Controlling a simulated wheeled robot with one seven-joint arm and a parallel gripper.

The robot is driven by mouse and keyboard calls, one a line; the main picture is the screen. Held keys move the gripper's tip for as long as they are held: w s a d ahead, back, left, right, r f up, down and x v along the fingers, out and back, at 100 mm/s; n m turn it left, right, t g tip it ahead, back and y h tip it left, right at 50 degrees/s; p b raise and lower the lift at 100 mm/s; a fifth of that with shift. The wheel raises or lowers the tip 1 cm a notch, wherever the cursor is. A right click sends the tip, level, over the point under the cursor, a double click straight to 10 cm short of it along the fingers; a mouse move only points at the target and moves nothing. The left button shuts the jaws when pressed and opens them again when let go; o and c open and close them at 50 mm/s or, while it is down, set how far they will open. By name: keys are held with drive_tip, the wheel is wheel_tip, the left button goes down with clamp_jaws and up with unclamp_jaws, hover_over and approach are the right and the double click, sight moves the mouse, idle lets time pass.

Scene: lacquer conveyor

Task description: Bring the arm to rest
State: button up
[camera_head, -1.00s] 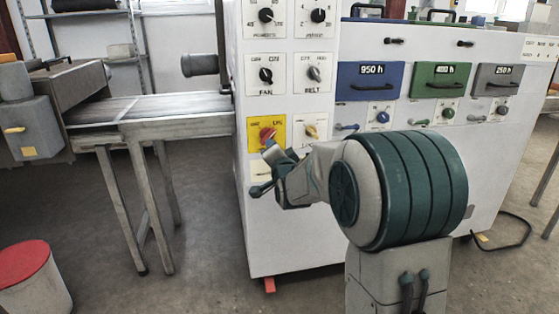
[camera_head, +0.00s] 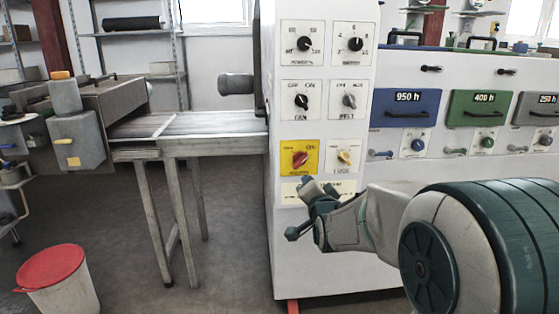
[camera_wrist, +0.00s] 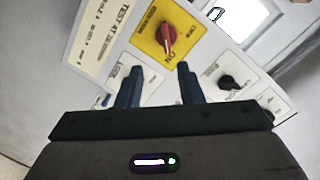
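My gripper (camera_head: 302,209) is in front of the white machine's control panel (camera_head: 325,240), below and close to the red knob (camera_head: 300,159) on its yellow plate. In the wrist view, two dark blue fingers (camera_wrist: 158,88) stand apart with nothing between them. The red knob (camera_wrist: 167,34) lies beyond the fingertips and is not touched there. My arm reaches in from the right of the head view, green and grey, bent at the wrist.
A conveyor table (camera_head: 190,135) stands left of the machine. A red-lidded bin (camera_head: 55,275) is on the floor at the lower left. Blue (camera_head: 405,107) and green (camera_head: 484,108) drawers are on the right.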

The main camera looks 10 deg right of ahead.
drive_tip(key=s+r+n+g+p, duration=0.3)
drive_tip(key=s+p, duration=0.3)
drive_tip(key=s, duration=0.4)
drive_tip(key=s+r+n+g+p, duration=0.2)
drive_tip(key=s+g+p, duration=0.4)
drive_tip(key=s, duration=0.5)
drive_tip(key=s+r+n+g+p, duration=0.3)
drive_tip(key=s+n+g+p, duration=0.1)
drive_tip(key=s, duration=0.6)
drive_tip(key=shift+s+r+n+g+p, duration=0.4)
drive_tip(key=shift+g+p, duration=0.1)
drive_tip(key=shift+p, duration=0.6)
drive_tip(key=shift+a, duration=0.1)
